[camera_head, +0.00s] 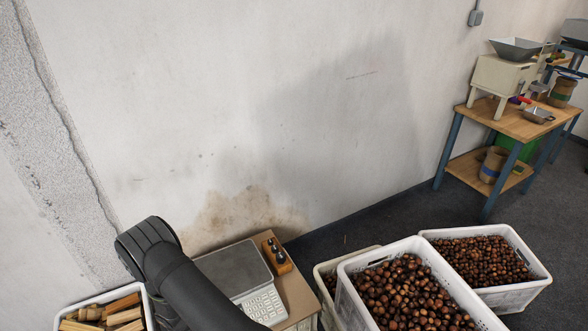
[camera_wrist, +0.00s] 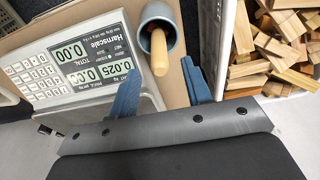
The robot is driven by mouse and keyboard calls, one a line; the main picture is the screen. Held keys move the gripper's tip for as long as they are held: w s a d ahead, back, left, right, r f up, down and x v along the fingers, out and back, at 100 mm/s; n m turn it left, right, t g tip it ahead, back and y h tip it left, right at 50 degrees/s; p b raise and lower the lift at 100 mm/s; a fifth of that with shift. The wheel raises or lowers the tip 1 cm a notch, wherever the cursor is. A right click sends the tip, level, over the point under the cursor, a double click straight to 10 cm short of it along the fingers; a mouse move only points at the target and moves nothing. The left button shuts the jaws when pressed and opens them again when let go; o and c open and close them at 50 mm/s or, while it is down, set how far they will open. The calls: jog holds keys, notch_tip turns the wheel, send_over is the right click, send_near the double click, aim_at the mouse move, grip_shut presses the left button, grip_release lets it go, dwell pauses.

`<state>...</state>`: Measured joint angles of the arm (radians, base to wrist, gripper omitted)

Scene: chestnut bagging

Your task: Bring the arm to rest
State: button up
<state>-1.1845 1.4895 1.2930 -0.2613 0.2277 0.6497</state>
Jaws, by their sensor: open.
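My gripper (camera_wrist: 158,72) shows in the wrist view with its two blue fingers spread apart and nothing held between them. The tips point toward a grey cup (camera_wrist: 147,14) with a wooden handle (camera_wrist: 159,52) sticking out of it. The handle's end appears between the fingertips, but I cannot tell how far below them it lies. In the head view, my dark arm reaches in at the lower left and my gripper is out of sight.
A scale (camera_head: 236,268) stands on a small table (camera_head: 295,292), with a weight block (camera_head: 277,256) beside it. A crate of wood pieces (camera_head: 149,311) is at left. White crates of chestnuts (camera_head: 345,292) (camera_head: 541,283) stand at right. A workbench (camera_head: 512,122) is farther back.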

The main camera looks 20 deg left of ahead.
jog(key=shift+f, duration=0.3)
notch_tip(320, 180, up, 17)
jog(key=s+d, duration=0.2)
jog(key=f, duration=0.5)
jog(key=w+a+f, duration=0.1)
jog(key=f, duration=0.5)
jog(key=w+a+f, duration=0.1)
jog(key=f, duration=0.5)
jog(key=shift+f, duration=0.25)
notch_tip(320, 180, up, 13)
jog(key=shift+f, duration=0.15)
jog(key=shift+o, duration=0.2)
